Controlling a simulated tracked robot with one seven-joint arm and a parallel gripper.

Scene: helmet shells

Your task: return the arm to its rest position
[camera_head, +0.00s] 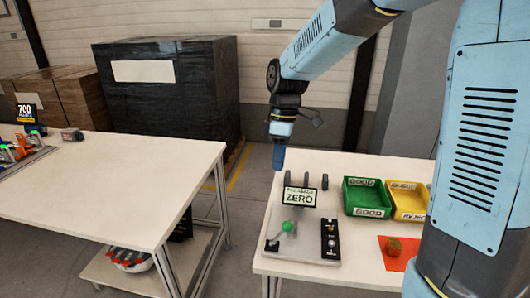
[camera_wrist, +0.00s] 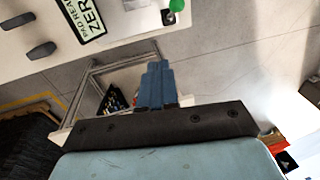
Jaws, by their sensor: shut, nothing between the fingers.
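My gripper (camera_head: 279,158) hangs pointing down at the end of my blue arm, above the left edge of the right-hand table (camera_head: 262,262). In the wrist view my gripper (camera_wrist: 158,68) shows its blue fingers together, with nothing between them. The fingertips are apart from the table and everything on it. The arm reaches in from the upper right in the head view, with the elbow bent.
A mostly clear left table (camera_head: 120,180) stands across a gap.

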